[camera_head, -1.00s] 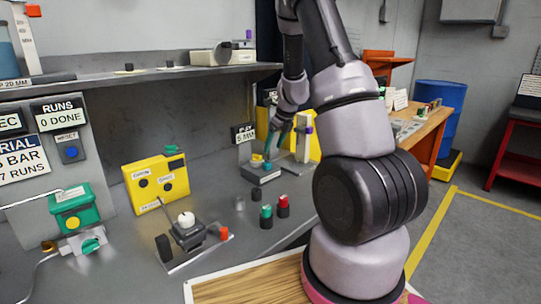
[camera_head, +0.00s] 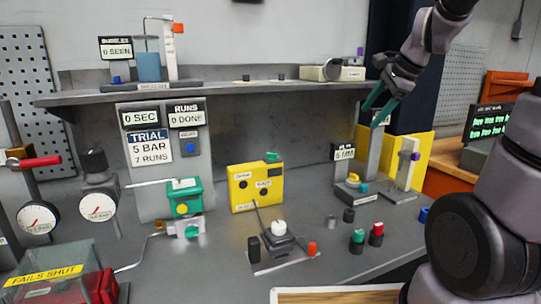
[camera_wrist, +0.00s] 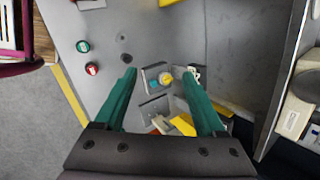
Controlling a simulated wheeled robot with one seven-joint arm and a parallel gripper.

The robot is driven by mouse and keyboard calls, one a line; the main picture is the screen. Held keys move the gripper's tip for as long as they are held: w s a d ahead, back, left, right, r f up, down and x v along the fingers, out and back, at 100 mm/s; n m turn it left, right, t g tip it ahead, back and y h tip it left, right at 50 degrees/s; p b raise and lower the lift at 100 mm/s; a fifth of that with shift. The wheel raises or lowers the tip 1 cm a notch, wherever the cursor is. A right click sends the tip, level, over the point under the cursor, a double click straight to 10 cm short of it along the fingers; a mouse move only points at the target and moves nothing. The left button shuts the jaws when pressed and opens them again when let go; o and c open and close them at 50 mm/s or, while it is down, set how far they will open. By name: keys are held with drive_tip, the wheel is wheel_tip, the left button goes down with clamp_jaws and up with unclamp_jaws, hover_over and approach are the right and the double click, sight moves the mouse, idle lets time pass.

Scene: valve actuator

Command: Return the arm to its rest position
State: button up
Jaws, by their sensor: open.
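My gripper (camera_head: 382,104) is in the air at the upper right in the head view, level with the shelf and above the right part of the bench. Its two teal fingers are apart and nothing is between them. In the wrist view the open gripper (camera_wrist: 158,92) points down over the bench. A small grey fixture with a yellow and blue knob (camera_wrist: 166,80) shows between and beyond the fingers, apart from them. The same fixture (camera_head: 352,192) stands on the bench below my gripper in the head view.
The shelf (camera_head: 215,92) runs along the back, with a grey and white device (camera_head: 333,70) near its right end. Green (camera_head: 357,240) and red (camera_head: 376,233) buttons stand on the bench front. A yellow box (camera_head: 255,187) and a small lever device (camera_head: 280,245) stand mid-bench. A wooden board (camera_head: 335,296) lies in front.

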drive_tip(key=s+a+r+n, duration=0.1)
drive_tip(key=s+r+n, duration=0.1)
drive_tip(key=s+n, duration=0.4)
drive_tip(key=s+a+r+n+t+h, duration=0.1)
drive_tip(key=s+r+n, duration=0.2)
drive_tip(key=s+n, duration=0.3)
drive_tip(key=s, duration=0.3)
drive_tip(key=shift+s+a+t+h, duration=0.15)
drive_tip(key=shift+s+t+h, duration=0.15)
drive_tip(key=shift+s, duration=0.05)
